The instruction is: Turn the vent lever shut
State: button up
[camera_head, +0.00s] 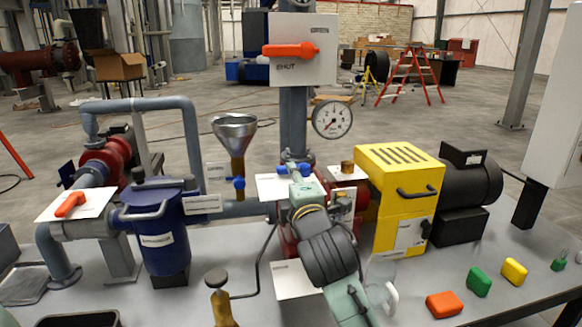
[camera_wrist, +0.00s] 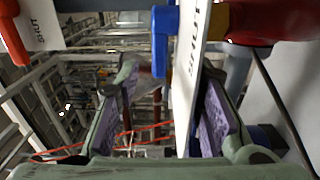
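A small blue lever (camera_head: 239,183) sits below the funnel beside a white plate. Another blue spot (camera_head: 283,170) shows by a white plate (camera_head: 268,188) just beyond my gripper (camera_head: 304,188). In the wrist view a blue lever (camera_wrist: 164,42) stands against a white plate (camera_wrist: 190,65) lettered SHUT, seen nearly edge-on. My gripper (camera_wrist: 170,105) is open there. Its purple-padded fingers lie either side of the plate's lower edge, with the blue lever ahead between them. I see no contact with the lever. Which lever is the vent lever I cannot read; the head view of the fingers is partly hidden by my arm.
An orange lever (camera_head: 290,50) on an OPEN/SHUT plate is above, on a post. Another orange lever (camera_head: 70,204) is at left. A funnel (camera_head: 235,130), gauge (camera_head: 332,118), blue canister (camera_head: 155,240) and yellow housing (camera_head: 400,190) crowd round. Coloured blocks lie at right.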

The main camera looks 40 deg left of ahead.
jog(key=p+x, duration=0.1)
jog(key=x, duration=0.5)
jog(key=shift+c, duration=0.2)
grip_shut()
